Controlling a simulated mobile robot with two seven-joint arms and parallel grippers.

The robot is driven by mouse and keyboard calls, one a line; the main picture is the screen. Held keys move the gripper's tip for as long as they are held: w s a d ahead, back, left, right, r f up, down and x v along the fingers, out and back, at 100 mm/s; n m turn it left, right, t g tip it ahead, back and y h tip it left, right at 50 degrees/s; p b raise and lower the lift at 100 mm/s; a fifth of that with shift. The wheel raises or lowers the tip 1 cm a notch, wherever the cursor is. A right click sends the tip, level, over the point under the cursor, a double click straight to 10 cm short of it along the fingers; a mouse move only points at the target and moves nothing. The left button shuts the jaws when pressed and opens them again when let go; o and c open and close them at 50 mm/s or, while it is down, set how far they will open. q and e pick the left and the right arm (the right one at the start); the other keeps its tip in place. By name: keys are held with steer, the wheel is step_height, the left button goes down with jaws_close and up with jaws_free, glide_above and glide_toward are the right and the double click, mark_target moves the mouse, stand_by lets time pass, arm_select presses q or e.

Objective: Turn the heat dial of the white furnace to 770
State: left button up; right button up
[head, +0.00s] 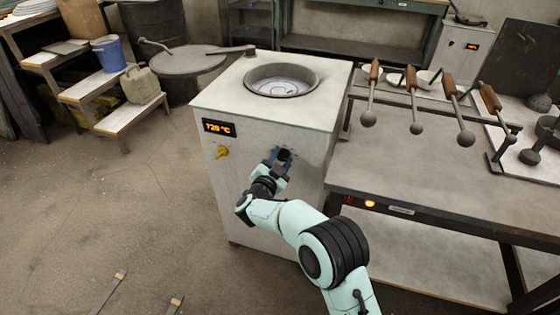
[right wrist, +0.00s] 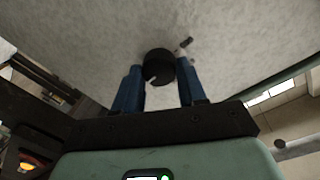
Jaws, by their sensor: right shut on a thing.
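The white furnace (head: 262,140) stands in the middle of the head view, with a round opening in its top. Its display (head: 219,129) reads about 720 °C in orange digits. A yellow knob (head: 222,153) sits below the display. The black heat dial (head: 284,155) is on the front face, partly covered by my gripper; it also shows in the right wrist view (right wrist: 157,66) with a light mark on it. My right gripper (head: 277,160) is at the front face, its two blue fingers on either side of the dial and shut on it. My left gripper is not in view.
A metal table (head: 440,170) stands right of the furnace, with a rack of several wooden-handled ladles (head: 368,118). Steps with a blue bucket (head: 108,53) and a jerrycan (head: 140,84) are at the back left. The floor at left is open.

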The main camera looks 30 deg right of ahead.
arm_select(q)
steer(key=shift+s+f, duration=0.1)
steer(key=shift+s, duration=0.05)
arm_select(e)
steer(key=shift+m, duration=0.3)
steer(key=o, duration=1.1)
steer(key=shift+c, duration=0.2)
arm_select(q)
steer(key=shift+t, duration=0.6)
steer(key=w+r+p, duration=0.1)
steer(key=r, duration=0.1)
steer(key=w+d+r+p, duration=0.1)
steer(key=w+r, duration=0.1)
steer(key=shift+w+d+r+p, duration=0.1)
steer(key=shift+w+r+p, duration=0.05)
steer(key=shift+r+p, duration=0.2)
arm_select(e)
steer(key=v, duration=1.3)
steer(key=shift+a, duration=0.2)
steer(key=shift+s, duration=0.15)
